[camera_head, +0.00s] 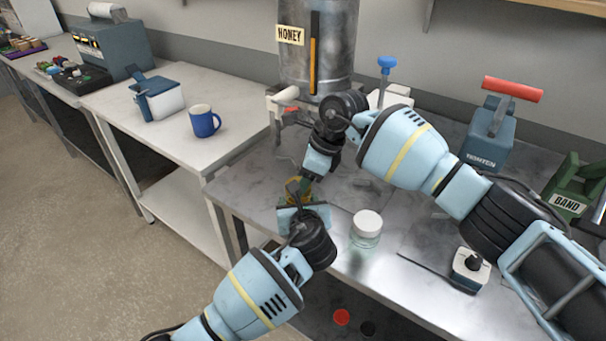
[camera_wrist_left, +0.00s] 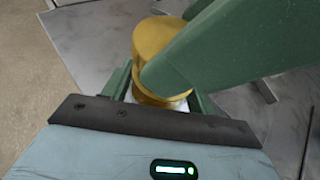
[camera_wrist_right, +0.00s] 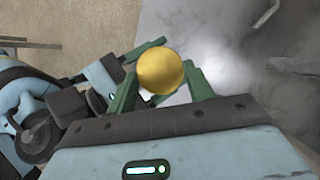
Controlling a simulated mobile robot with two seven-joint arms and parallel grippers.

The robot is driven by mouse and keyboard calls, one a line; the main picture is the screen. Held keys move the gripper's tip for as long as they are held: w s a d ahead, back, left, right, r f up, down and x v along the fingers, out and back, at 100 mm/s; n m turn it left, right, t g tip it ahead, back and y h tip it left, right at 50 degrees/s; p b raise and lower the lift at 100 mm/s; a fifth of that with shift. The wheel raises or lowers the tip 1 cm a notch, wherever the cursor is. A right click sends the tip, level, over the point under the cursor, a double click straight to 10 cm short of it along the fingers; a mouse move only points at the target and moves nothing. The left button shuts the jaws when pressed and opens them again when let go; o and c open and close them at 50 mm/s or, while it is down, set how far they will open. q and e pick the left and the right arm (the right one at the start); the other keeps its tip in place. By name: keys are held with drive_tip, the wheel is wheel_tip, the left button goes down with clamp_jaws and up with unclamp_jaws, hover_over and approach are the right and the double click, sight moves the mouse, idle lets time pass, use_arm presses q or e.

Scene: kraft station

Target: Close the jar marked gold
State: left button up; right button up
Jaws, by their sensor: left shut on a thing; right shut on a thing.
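The jar with the gold lid (camera_head: 293,190) stands near the front left edge of the metal table, mostly hidden by my grippers in the head view. In the left wrist view the gold lid (camera_wrist_left: 158,38) shows above a small pale part of the jar. My left gripper (camera_head: 300,207) is shut low on the jar from the front. My right gripper (camera_head: 303,183) reaches in from behind and is shut on the gold lid. The right wrist view shows the round lid top (camera_wrist_right: 161,71) between the green fingers. Whether the lid is seated or turned tight cannot be told.
A glass jar with a white lid (camera_head: 367,223) stands right of the grippers. The honey tank (camera_head: 335,55) is behind them. A small black-knobbed box (camera_head: 470,268), a red-handled device (camera_head: 490,135) and a green band holder (camera_head: 572,190) are at right. A blue mug (camera_head: 204,121) stands on the left table.

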drive_tip(key=shift+f, duration=0.6)
idle(0.6)
use_arm(q)
clamp_jaws()
use_arm(e)
drive_tip(key=o, duration=0.9)
drive_tip(key=shift+o, duration=0.2)
drive_tip(key=shift+s, duration=0.1)
use_arm(q)
drive_tip(key=shift+a, duration=0.1)
use_arm(e)
drive_tip(key=shift+a, duration=0.15)
drive_tip(key=shift+s+r, duration=0.1)
use_arm(q)
drive_tip(key=shift+f, duration=0.1)
use_arm(e)
drive_tip(key=shift+r, duration=2.3)
drive_tip(key=shift+f, duration=0.1)
drive_tip(key=shift+c, duration=0.4)
